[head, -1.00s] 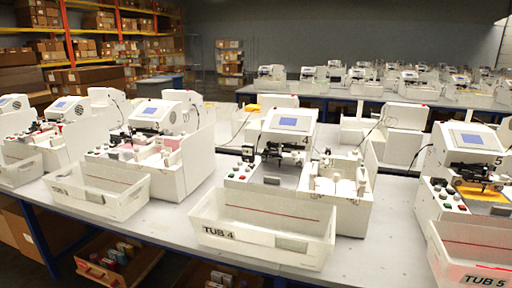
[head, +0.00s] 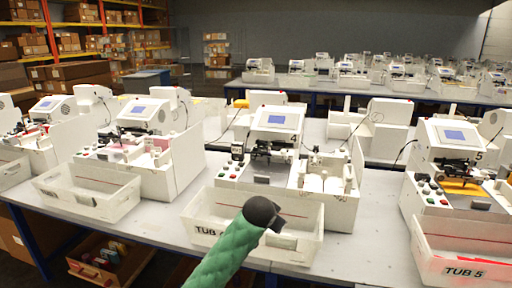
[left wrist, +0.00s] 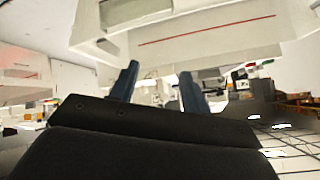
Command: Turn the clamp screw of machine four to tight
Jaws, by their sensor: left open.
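Machine four (head: 268,136), a white plotter with a small blue screen and a "4" on its front, stands mid-table in the head view. Its black pen carriage (head: 262,151) sits below the screen. The clamp screw is too small to make out. Tub 4 (head: 207,229), a white tub, stands in front of the machine. My left gripper (head: 281,222) is over the tub's front side, in front of and below the carriage; its fingers are mostly hidden there by my wrist. In the left wrist view, two blue fingers (left wrist: 158,88) are apart with nothing held between them.
Machine five (head: 455,150) and its tub (head: 465,268) stand to the right. Another plotter (head: 143,127) with a tub (head: 82,201) stands to the left. Bare table (head: 370,228) shows between machines four and five. Red and green buttons (head: 229,171) are on machine four's front left.

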